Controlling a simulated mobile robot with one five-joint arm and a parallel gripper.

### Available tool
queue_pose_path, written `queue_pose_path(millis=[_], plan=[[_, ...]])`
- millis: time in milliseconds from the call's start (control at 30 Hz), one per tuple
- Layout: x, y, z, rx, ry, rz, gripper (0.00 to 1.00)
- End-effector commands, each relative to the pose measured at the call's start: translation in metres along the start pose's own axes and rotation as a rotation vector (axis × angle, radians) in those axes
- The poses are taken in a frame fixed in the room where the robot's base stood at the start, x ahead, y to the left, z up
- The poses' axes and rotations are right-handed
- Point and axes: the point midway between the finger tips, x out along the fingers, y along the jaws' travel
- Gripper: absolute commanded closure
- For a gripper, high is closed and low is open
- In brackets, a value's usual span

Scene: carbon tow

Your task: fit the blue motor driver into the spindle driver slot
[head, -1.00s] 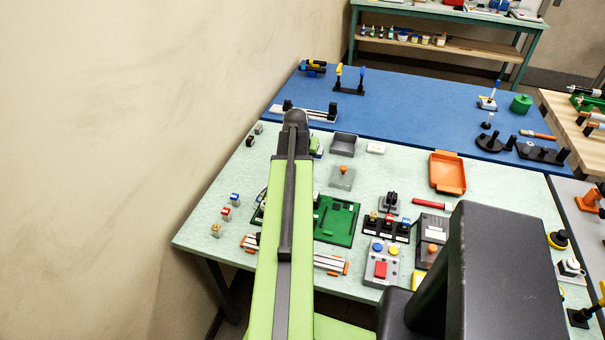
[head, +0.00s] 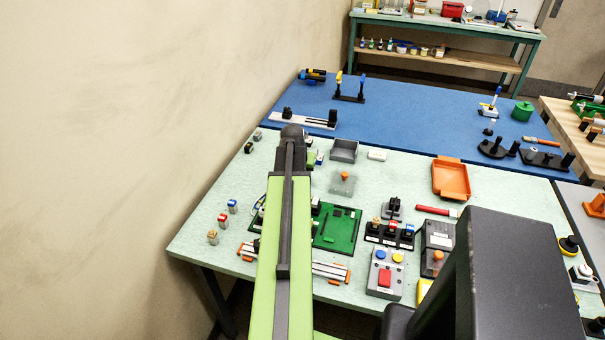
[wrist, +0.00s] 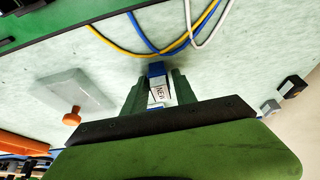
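My gripper (wrist: 160,92) shows in the wrist view with its green fingers on both sides of a blue block with a white "NEW" label (wrist: 160,91), the blue motor driver by its look. The fingers appear closed on it. In the head view, my arm covers most of the gripper; a bit of the blue block (head: 320,158) shows beside the arm's end. The green circuit board (head: 338,228) lies partly behind my arm. I cannot read which slot is the spindle driver slot.
Blue-topped (head: 232,206), red-topped (head: 223,220) and tan-topped (head: 213,237) blocks stand at the left. A grey plate with an orange knob (head: 342,182), an orange tray (head: 451,180) and a button box (head: 385,274) are to the right. Loose wires (wrist: 165,45) lie near the gripper.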

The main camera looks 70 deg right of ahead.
Motion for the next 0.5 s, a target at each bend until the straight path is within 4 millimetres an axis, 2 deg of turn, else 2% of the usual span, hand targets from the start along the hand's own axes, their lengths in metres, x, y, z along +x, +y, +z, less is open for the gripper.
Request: queue_pose_path(millis=[67, 367, 500], plan=[[0.000, 0.000, 0.000, 0.000, 0.000, 0.000, 0.55], [0.000, 0.000, 0.000, 0.000, 0.000, 0.000, 0.55], [-0.010, 0.000, -0.001, -0.001, 0.000, 0.000, 0.55]])
